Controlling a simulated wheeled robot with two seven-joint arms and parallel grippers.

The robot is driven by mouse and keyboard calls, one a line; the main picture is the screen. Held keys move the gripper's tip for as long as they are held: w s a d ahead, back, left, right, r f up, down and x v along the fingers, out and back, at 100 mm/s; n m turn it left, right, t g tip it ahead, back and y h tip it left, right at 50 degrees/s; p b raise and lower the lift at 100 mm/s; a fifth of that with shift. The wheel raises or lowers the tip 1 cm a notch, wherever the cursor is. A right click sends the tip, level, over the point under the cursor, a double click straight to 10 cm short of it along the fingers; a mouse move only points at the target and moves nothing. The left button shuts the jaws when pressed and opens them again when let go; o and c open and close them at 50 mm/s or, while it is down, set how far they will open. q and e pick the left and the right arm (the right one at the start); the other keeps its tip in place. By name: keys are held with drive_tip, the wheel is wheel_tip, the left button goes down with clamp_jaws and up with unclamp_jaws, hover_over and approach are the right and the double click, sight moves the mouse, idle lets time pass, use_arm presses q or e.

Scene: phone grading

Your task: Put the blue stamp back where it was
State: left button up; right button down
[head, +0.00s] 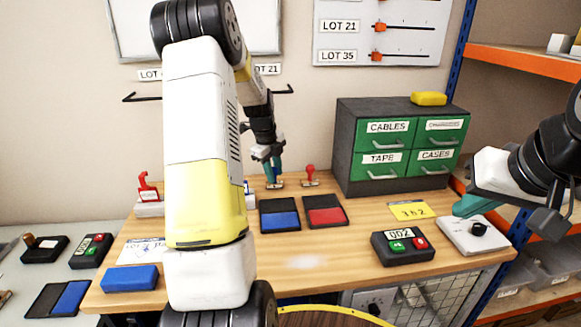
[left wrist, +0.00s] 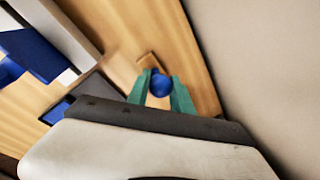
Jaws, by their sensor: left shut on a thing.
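The blue stamp (head: 277,172) is upright at the back of the wooden table, left of the red stamp (head: 310,173). My left gripper (head: 272,171) reaches down from above and is shut on its blue handle. In the left wrist view the round blue handle (left wrist: 160,86) sits between the green fingers of the left gripper (left wrist: 163,92), over a small wooden base. I cannot tell whether its base touches the table. My right gripper (head: 480,204) is at the right, above a white device with a black knob (head: 479,229); its finger gap is not clear.
A blue ink pad (head: 280,215) and a red ink pad (head: 326,211) lie in front of the stamps. A green drawer cabinet (head: 385,150) stands to the right. A button box (head: 403,246) is near the front. My left arm hides part of the table's left side.

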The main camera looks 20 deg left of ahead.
use_arm(q)
drive_tip(key=o, duration=1.1)
drive_tip(key=shift+f, duration=0.1)
drive_tip(key=shift+c, duration=0.2)
drive_tip(key=s+d+r+n+t, duration=0.15)
drive_tip(key=s+r, duration=0.25)
drive_tip(key=r, duration=0.5)
drive_tip(key=s+d+r+n, duration=0.3)
drive_tip(key=r, duration=0.5)
drive_tip(key=s+d+n, duration=0.4)
drive_tip(key=s+n, duration=0.1)
drive_tip(key=s, duration=0.2)
drive_tip(key=s+d+r+n+t+h, duration=0.1)
drive_tip(key=s+d+n, duration=0.2)
drive_tip(key=s+n, duration=0.3)
drive_tip(key=s+d+r+n+t, duration=0.1)
drive_tip(key=s+d+n, duration=0.3)
drive_tip(key=s, duration=0.6)
drive_tip(key=shift+d+r+n, duration=0.15)
drive_tip(key=shift+d+n, duration=0.2)
drive_tip(key=shift+n, duration=0.5)
